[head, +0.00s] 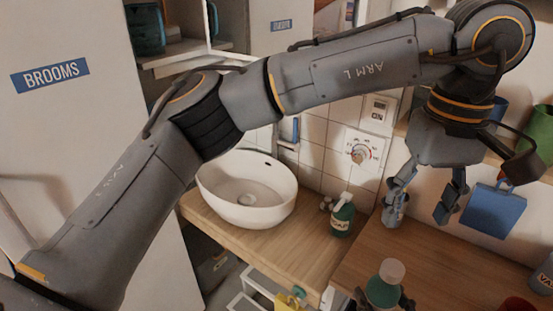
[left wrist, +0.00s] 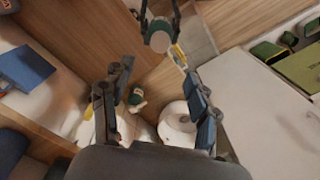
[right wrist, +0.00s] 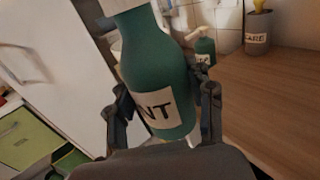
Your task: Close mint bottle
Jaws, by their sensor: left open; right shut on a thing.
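The green mint bottle (head: 382,292) is held upright by my right gripper (head: 384,299) at the bottom of the head view. Its pale round top (head: 391,271) faces up; I cannot tell whether this is a cap or the bare neck. In the right wrist view the bottle (right wrist: 155,75) stands between the fingers, its label partly showing "NT". In the left wrist view the bottle's pale top (left wrist: 160,42) is at the upper middle, apart from my left gripper. My left gripper (head: 417,212) is open and empty, pointing down, above and behind the bottle. No separate cap is visible.
A green pump bottle (head: 342,218) stands by the white basin (head: 248,188). A grey pot labelled "CARD" (right wrist: 258,32) stands on the wooden counter, close behind a left finger in the head view. A blue thing (head: 494,210) hangs on the wall. My left arm crosses the head view.

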